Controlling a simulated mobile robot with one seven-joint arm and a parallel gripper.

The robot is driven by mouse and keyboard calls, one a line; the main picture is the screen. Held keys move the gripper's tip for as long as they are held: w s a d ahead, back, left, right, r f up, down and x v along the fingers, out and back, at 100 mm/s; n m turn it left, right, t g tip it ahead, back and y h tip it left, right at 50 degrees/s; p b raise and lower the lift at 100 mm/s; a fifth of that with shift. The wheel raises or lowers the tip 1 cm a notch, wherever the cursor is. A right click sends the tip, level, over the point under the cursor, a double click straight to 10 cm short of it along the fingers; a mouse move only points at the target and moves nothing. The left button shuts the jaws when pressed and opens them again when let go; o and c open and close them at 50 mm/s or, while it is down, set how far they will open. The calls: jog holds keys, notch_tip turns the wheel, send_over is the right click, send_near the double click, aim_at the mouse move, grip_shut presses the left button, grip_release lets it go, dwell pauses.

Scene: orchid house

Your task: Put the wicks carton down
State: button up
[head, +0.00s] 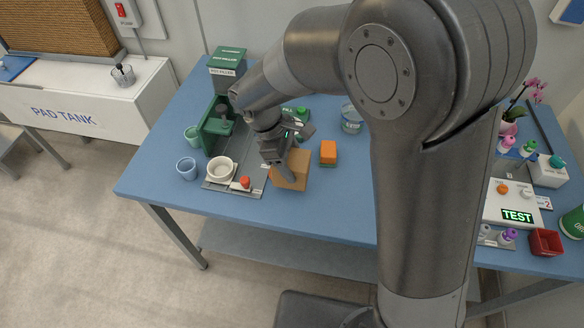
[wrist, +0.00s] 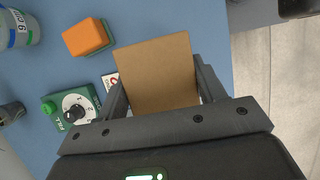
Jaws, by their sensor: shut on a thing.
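The wicks carton is a plain brown cardboard box (head: 294,172). In the head view it is at the blue table's front half, just right of the grey tray. My gripper (head: 284,165) is shut on it from above. In the wrist view the carton (wrist: 157,72) sits between the two fingers of my gripper (wrist: 160,95), its brown face toward the camera. I cannot tell whether its underside touches the table. Its printed label is not readable.
An orange and green sponge (head: 328,153) lies just right of the carton. The grey tray (head: 225,187) holds a white bowl (head: 220,170) and a red-orange item. A blue cup (head: 187,168) stands left. Bare blue table (head: 345,205) lies in front and right of the carton.

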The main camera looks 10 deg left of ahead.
jog(key=shift+f, duration=1.75)
jog(key=shift+f, duration=0.25)
jog(key=shift+f, duration=0.15)
jog(key=o, duration=1)
